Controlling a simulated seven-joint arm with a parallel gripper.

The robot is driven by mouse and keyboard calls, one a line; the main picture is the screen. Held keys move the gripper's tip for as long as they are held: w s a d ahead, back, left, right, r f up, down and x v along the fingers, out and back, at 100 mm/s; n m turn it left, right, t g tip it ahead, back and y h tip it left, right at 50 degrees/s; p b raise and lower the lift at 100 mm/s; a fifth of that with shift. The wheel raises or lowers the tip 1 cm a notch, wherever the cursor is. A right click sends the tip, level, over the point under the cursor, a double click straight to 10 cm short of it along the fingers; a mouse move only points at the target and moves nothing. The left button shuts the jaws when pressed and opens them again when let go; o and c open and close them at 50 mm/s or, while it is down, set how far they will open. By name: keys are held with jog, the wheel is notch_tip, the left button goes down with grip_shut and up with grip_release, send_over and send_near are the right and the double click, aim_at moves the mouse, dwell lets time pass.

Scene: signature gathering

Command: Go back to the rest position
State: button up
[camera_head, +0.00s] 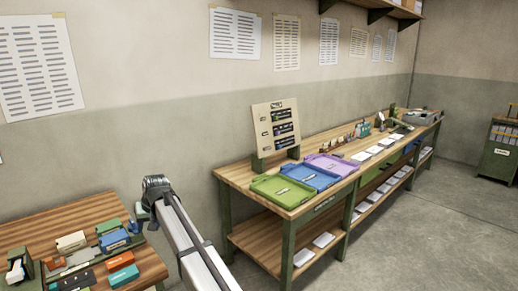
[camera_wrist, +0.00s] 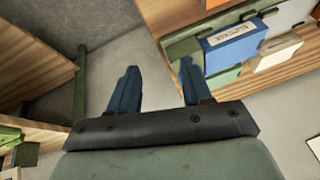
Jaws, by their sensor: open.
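My gripper (camera_wrist: 158,78) shows two blue fingers spread apart in the wrist view, with nothing between them. In the head view my gripper (camera_head: 141,213) hangs at the end of my arm, over the right edge of the left wooden table (camera_head: 75,213). A blue labelled box (camera_wrist: 234,42) lies beyond the right finger in the wrist view, apart from it. The fingertips are small and partly hidden by the wrist in the head view.
A long bench (camera_head: 232,174) carries green (camera_head: 283,191), blue (camera_head: 312,176) and purple (camera_head: 333,165) trays and a sign board (camera_head: 276,128). Open floor (camera_head: 400,225) lies right of the bench.

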jog(key=s+d+f+m+g+h, duration=0.1)
jog(key=s+d+f+m+h, duration=0.2)
jog(key=d+f, duration=2.7)
jog(key=s+d+f+m+g+h, duration=0.1)
jog(key=s+d+f+g, duration=0.1)
jog(key=s+d+f, duration=0.9)
jog(key=s+d+f+m+g, duration=0.1)
jog(key=s+d+f+g, duration=0.2)
jog(key=s+d+f, duration=0.8)
jog(key=s+d+m+g, duration=0.1)
jog(key=s+d, duration=0.2)
jog(key=s, duration=0.9)
jog(key=s+d+f+g, duration=0.1)
jog(key=s+d, duration=0.3)
jog(key=s, duration=0.8)
jog(key=shift+s+d+f+m+g, duration=0.15)
jog(key=shift+m+g, duration=0.25)
jog(key=shift+g, duration=0.2)
jog(key=shift+c, duration=0.4)
